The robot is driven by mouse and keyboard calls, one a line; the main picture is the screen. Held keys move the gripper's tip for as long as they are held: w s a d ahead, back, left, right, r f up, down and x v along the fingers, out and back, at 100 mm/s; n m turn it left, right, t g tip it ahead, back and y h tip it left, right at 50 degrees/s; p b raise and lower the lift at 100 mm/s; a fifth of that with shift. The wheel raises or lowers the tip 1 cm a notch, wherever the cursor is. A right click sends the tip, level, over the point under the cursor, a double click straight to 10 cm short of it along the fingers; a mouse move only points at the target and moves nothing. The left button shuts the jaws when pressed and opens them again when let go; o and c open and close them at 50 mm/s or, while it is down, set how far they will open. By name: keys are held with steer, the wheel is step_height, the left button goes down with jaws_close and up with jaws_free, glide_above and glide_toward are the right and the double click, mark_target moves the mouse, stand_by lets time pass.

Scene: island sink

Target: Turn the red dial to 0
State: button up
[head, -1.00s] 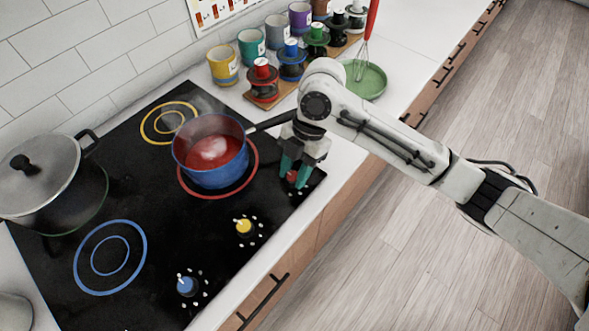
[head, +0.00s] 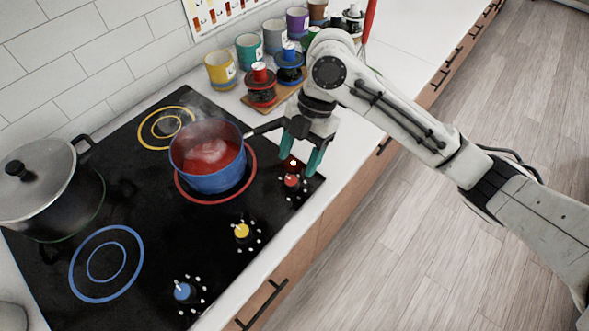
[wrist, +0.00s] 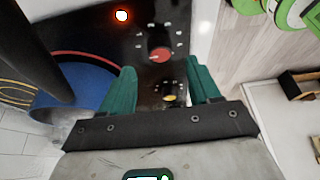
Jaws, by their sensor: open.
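The red dial (head: 291,180) sits at the right front corner of the black cooktop (head: 150,225), with white marks around it. In the wrist view the red dial (wrist: 160,54) shows beyond and between my teal fingers. My gripper (head: 301,161) is open and empty, its fingers apart and above the dial, not closed on it. The wrist view shows the open gripper (wrist: 161,78) too. I cannot read which mark the dial points to. A blue pot (head: 212,178) of red liquid stands on the red-ringed burner (head: 190,199).
A yellow dial (head: 242,231) and a blue dial (head: 183,291) lie along the front edge. A lidded pot (head: 60,207) stands left. A bright spot (head: 293,162) glows near the red dial. The pot handle (head: 266,127) extends close to my gripper. Jars (head: 262,88) line the back.

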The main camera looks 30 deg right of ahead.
steer(key=shift+v, duration=2.65)
